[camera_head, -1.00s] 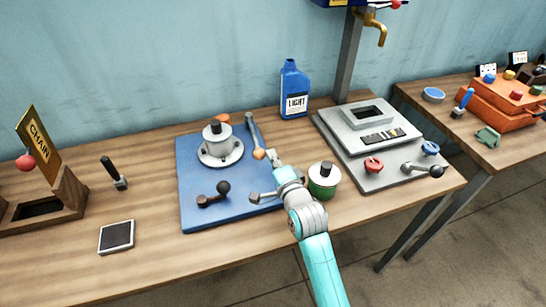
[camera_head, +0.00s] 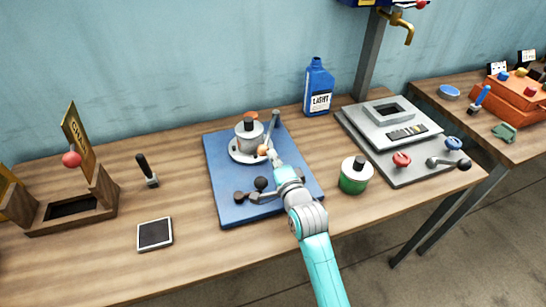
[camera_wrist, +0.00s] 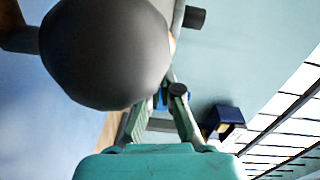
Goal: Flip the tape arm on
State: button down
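No part is labelled as the tape arm, and I cannot tell which lever it is. On the blue board (camera_head: 228,210), a grey lever (camera_head: 274,127) with an orange ball end leans beside a grey cylinder (camera_head: 248,138) with a black top. A short crank with a black ball (camera_head: 261,184) sits near the board's front. My gripper (camera_head: 272,159) is over the board, close to the orange ball. In the wrist view a large dark ball (camera_wrist: 105,50) fills the foreground and hides part of what lies beyond my fingers (camera_wrist: 162,105). Contact and opening are unclear.
A green can (camera_head: 354,178) stands right of the board. A grey plate with knobs (camera_head: 420,168) and a blue bottle (camera_head: 318,90) are further right and behind. A dark-screened tablet (camera_head: 155,233), black-handled tool (camera_head: 147,170) and wooden box (camera_head: 100,210) are left.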

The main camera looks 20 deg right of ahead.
jog(key=shift+w+a+r, duration=0.15)
jog(key=shift+a+r, duration=0.05)
jog(key=shift+a, duration=0.45)
jog(key=shift+s+f, duration=0.1)
jog(key=shift+s, duration=0.15)
jog(key=s, duration=0.4)
jog(key=s+d, duration=0.1)
jog(key=s, duration=0.6)
jog(key=shift+s+d+r, duration=0.2)
jog(key=shift+s+d, duration=0.1)
jog(key=shift+s, duration=0.1)
